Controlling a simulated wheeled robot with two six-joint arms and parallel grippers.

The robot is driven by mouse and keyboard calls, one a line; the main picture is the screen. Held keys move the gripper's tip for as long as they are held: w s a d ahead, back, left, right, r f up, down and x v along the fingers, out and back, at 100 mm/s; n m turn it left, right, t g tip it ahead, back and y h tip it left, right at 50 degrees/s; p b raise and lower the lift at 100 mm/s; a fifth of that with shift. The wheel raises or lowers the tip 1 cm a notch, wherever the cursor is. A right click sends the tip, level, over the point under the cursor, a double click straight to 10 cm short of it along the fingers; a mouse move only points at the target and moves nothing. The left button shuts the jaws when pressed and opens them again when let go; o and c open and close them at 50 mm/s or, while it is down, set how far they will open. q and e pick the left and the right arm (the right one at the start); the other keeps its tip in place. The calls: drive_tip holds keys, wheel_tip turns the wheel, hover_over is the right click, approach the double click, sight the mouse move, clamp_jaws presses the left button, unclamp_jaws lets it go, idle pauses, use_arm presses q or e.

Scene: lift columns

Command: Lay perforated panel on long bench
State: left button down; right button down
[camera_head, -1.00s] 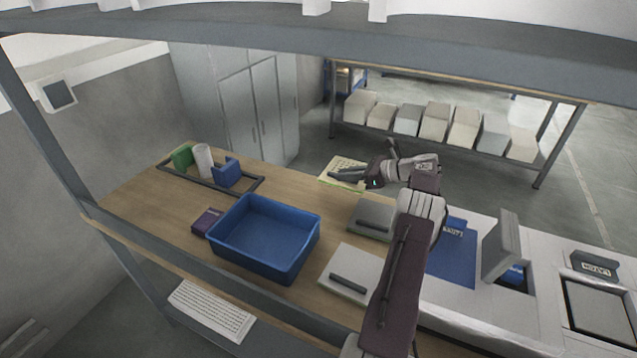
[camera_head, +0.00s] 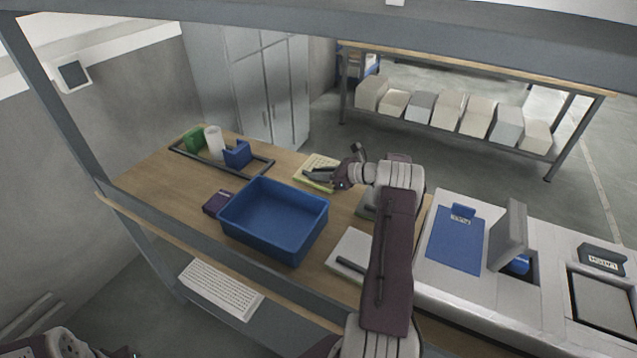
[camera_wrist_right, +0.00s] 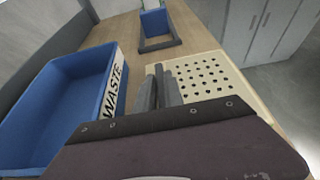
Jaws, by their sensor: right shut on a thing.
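The perforated panel (camera_head: 322,162) is a thin cream plate with rows of holes. It also shows in the right wrist view (camera_wrist_right: 238,89), just right of the fingers. My right gripper (camera_head: 312,175) is shut on the panel's near edge; its fingers show in the right wrist view (camera_wrist_right: 158,88). The panel is over the far edge of the wood-topped long bench (camera_head: 150,184), roughly level. I cannot tell whether its underside touches the wood. My left gripper is out of view; only a dark part of my own shows at the lower left.
On the bench stand a blue WASTE bin (camera_head: 273,253), a purple box (camera_head: 217,202) and a dark frame (camera_head: 215,168) holding green, white and blue items. White machine units (camera_head: 470,285) stand at right. A shelf beam (camera_head: 300,20) crosses overhead. A second bench (camera_head: 470,72) stands behind.

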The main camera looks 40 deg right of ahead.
sight(319, 183)
drive_tip(key=shift+f, duration=2)
drive_tip(key=shift+f, duration=0.15)
drive_tip(key=c, duration=1.5)
unclamp_jaws()
drive_tip(key=shift+o, duration=0.2)
drive_tip(key=shift+r, duration=0.3)
drive_tip(key=v, duration=1.2)
drive_tip(key=shift+b, duration=0.4)
